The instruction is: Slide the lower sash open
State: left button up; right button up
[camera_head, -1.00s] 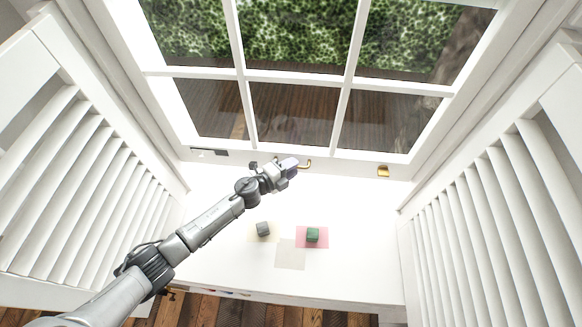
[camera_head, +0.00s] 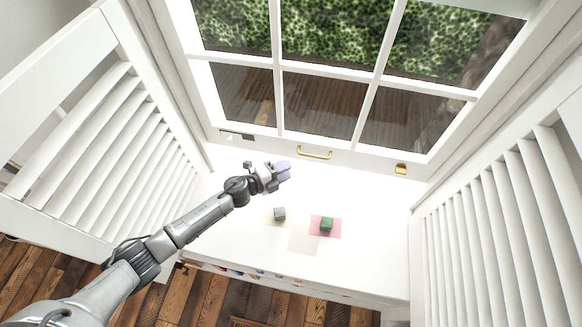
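The lower sash (camera_head: 352,163) is a white window frame with several panes at the back, its bottom rail just above the white sill. A brass pull handle (camera_head: 314,153) sits on that rail near the middle and is fully in view. My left gripper (camera_head: 284,171) is in front of the rail, to the left of and below the handle in the picture, apart from it. Its pale fingers are small and seen from above, so I cannot tell whether they are open. My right gripper is not in view.
A dark latch (camera_head: 236,134) and a brass fitting (camera_head: 401,169) flank the handle. White louvred shutters (camera_head: 112,150) stand on both sides.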

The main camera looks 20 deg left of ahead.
pick_arm(q)
jog(key=shift+v, duration=1.25)
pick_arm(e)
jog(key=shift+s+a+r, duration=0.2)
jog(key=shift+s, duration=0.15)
pick_arm(q)
jog(key=shift+w, duration=0.1)
jog(key=s+d+r+n+g+y, duration=0.15)
jog(key=s+n+g+y, duration=0.8)
jog(key=s+n, duration=1.8)
jog(key=s+r+m+p, duration=0.3)
jog(key=s+r+p, duration=0.1)
jog(key=r+p, duration=0.5)
jog(key=s+r+m+p, duration=0.3)
jog(key=s+r+p, duration=0.1)
jog(key=r+p, duration=0.6)
jog(key=shift+r+g+h, duration=0.35)
jog(key=shift+r, duration=0.1)
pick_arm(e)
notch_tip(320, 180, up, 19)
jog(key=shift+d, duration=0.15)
